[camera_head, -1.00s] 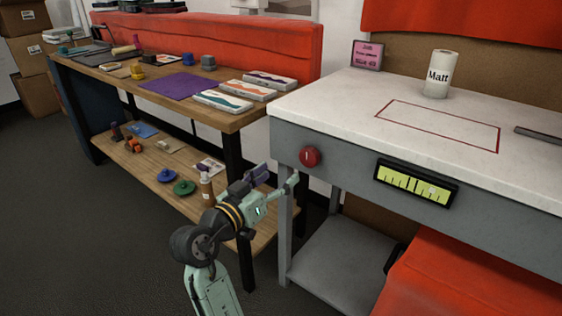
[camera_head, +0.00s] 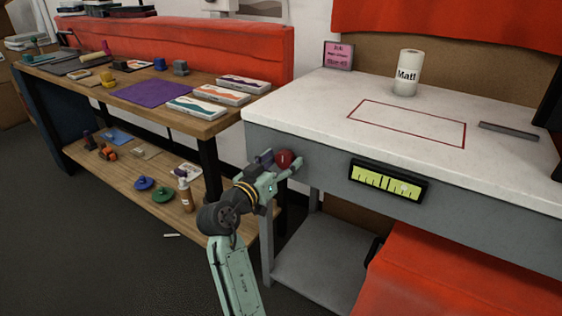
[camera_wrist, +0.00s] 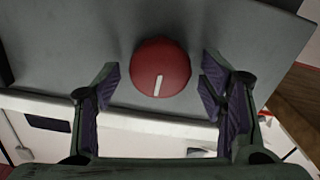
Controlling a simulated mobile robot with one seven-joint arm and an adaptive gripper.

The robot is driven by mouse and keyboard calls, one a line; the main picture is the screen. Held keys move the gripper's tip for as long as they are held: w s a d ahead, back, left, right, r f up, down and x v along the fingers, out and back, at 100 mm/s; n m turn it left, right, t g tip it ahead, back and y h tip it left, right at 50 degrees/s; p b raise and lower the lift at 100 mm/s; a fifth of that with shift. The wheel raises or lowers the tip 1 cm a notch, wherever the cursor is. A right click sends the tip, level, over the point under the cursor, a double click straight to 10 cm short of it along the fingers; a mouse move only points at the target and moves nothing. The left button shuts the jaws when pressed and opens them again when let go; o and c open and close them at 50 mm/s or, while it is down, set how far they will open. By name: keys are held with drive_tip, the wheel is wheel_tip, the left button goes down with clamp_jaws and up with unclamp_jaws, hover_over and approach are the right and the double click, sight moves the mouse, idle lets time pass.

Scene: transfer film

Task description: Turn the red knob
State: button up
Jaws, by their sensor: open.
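The red knob (camera_head: 284,159) is on the grey front panel of the white-topped bench, near its left end. In the wrist view the round knob (camera_wrist: 160,67) has a white pointer mark on its face. My gripper (camera_head: 281,164) is in front of the panel at the knob. In the wrist view my gripper (camera_wrist: 158,85) is open, with one purple-padded finger on each side of the knob and a visible gap to it on both sides. I cannot tell how deep the fingertips reach along the knob.
A yellow-green gauge (camera_head: 388,181) is on the panel right of the knob. A white roll marked "Matt" (camera_head: 408,73) stands on the bench top (camera_head: 310,100). A wooden table (camera_head: 215,124) with boxes and a lower shelf stands at left. Red cloth (camera_head: 430,265) lies below the bench.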

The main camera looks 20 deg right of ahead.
drive_tip(key=shift+c, duration=0.6)
drive_tip(key=c, duration=1)
drive_tip(key=shift+c, duration=0.2)
drive_tip(key=shift+n, duration=0.3)
drive_tip(key=n+p, duration=0.2)
drive_tip(key=shift+a+r+n, duration=0.1)
drive_tip(key=shift+n, duration=0.3)
drive_tip(key=n+p, duration=0.2)
drive_tip(key=n, duration=0.1)
drive_tip(key=shift+w+n, duration=0.1)
drive_tip(key=shift+n, duration=0.3)
drive_tip(key=n+p, duration=0.2)
drive_tip(key=n, duration=0.1)
drive_tip(key=shift+p, duration=0.4)
drive_tip(key=shift+f+n+p, duration=0.2)
drive_tip(key=shift+n+p, duration=0.6)
drive_tip(key=shift+n, duration=0.4)
